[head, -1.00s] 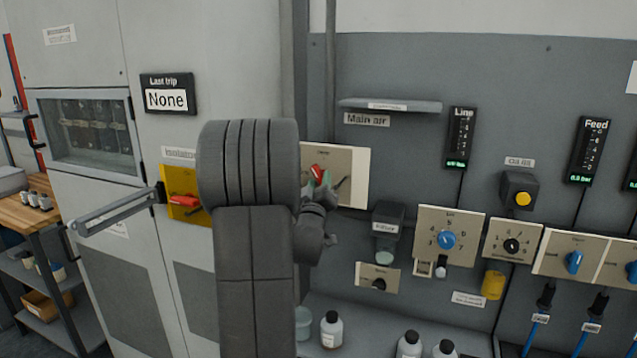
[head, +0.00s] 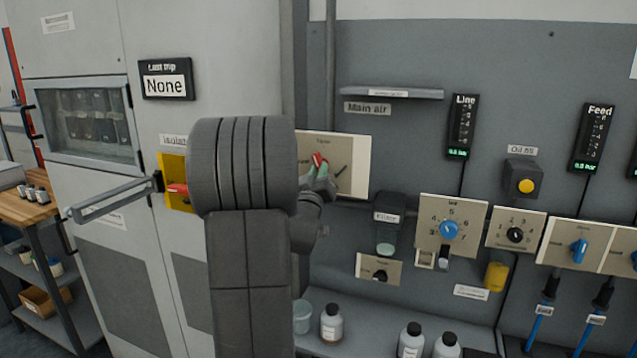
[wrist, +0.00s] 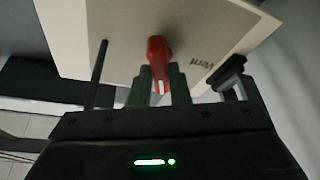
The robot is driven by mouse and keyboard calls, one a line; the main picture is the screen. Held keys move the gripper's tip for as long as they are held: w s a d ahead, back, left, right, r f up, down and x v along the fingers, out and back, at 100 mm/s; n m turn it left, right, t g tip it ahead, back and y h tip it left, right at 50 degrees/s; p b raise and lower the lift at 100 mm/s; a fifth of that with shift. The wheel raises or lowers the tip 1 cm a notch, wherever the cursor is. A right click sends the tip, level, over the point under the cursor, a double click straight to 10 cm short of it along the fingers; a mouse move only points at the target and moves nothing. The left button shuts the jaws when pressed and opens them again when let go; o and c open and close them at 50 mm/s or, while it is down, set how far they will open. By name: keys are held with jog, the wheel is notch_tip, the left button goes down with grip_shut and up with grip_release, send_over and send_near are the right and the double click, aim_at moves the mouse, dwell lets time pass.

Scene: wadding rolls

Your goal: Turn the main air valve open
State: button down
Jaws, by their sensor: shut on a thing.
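The main air valve is a red handle (head: 318,160) on a cream plate (head: 352,165) under the "Main air" label (head: 367,108). In the wrist view the red handle (wrist: 157,62) stands between the two green fingers of my gripper (wrist: 160,84), which is shut on it. The word "Vent" shows on the plate to its right in the wrist view. In the head view my gripper (head: 319,180) is at the handle, and my arm hides the left part of the plate.
A grey shelf (head: 392,93) juts out above the plate. A filter bowl (head: 387,226) hangs to the lower right. A yellow isolator plate with a red handle (head: 178,189) is left of my arm. Bottles (head: 331,324) stand on the ledge below.

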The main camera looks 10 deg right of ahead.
jog(key=shift+w+a+f+m+g+h+b, duration=0.1)
jog(key=shift+m+g+h+b, duration=0.25)
jog(key=shift+m+h+b, duration=1)
jog(key=shift+a+m+g+h+b, duration=0.1)
jog(key=shift+m+g+h+b, duration=0.5)
jog(key=shift+m, duration=1.45)
jog(key=shift+m+t+b, duration=0.25)
jog(key=shift+m+b, duration=0.05)
jog(key=c, duration=1.4)
grip_release()
jog(key=shift+o, duration=0.2)
jog(key=b+v, duration=0.1)
jog(key=v, duration=1.2)
jog(key=shift+s, duration=0.4)
